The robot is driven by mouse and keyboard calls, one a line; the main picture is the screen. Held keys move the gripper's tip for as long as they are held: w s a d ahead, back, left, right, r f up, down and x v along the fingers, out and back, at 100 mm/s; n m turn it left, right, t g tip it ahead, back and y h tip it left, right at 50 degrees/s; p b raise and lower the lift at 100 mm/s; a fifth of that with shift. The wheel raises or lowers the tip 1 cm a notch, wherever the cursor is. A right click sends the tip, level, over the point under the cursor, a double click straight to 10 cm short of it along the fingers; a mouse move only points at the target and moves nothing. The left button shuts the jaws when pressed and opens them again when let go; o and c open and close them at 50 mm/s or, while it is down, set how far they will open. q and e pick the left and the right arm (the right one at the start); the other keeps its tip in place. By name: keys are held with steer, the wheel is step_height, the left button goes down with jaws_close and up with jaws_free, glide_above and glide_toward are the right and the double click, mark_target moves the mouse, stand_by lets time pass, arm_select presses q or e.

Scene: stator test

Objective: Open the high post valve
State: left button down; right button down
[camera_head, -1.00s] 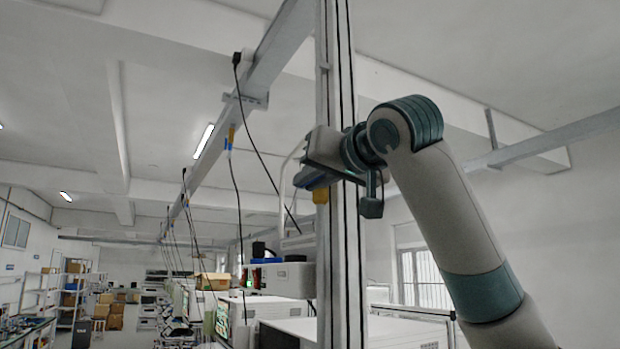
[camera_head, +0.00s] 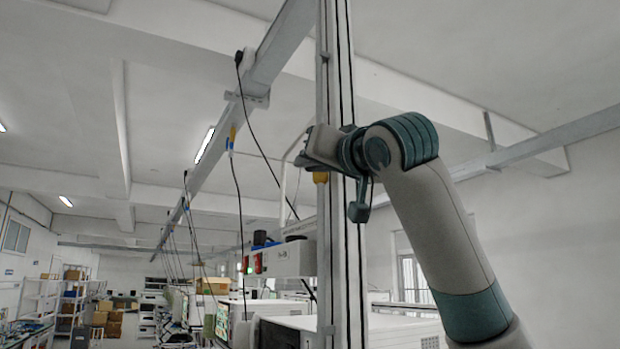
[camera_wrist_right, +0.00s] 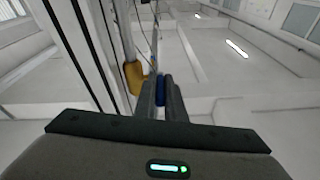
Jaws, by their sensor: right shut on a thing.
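The valve is on the tall post (camera_head: 340,250). Its yellow part (camera_head: 320,177) shows just below my right gripper (camera_head: 302,158) in the head view. In the wrist view the yellow part (camera_wrist_right: 134,76) sits beside the post, left of my right gripper's fingers (camera_wrist_right: 161,88). The blue handle (camera_wrist_right: 160,89) shows between those fingers, which are shut on it. The fingers hide part of the handle, and in the head view I cannot make the handle out. My left gripper is not in view.
A white box device (camera_head: 285,260) is beside the post at left, below the gripper. A black cable (camera_head: 262,150) hangs from the overhead beam (camera_head: 235,105) left of the post. White cabinets (camera_head: 290,330) stand low behind. The air right of my arm looks clear.

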steer(key=t+b, duration=0.1)
steer(key=b, duration=0.1)
steer(key=f+t+b, duration=0.1)
steer(key=b, duration=0.1)
steer(key=shift+w+f+y, duration=0.2)
steer(key=shift+f+y, duration=0.05)
steer(key=shift+y, duration=0.15)
steer(key=shift+w+a+t+y+b, duration=0.1)
steer(key=shift+t+y+b, duration=0.3)
steer(key=shift+t+b, duration=0.55)
steer(key=c, duration=2.1)
jaws_free()
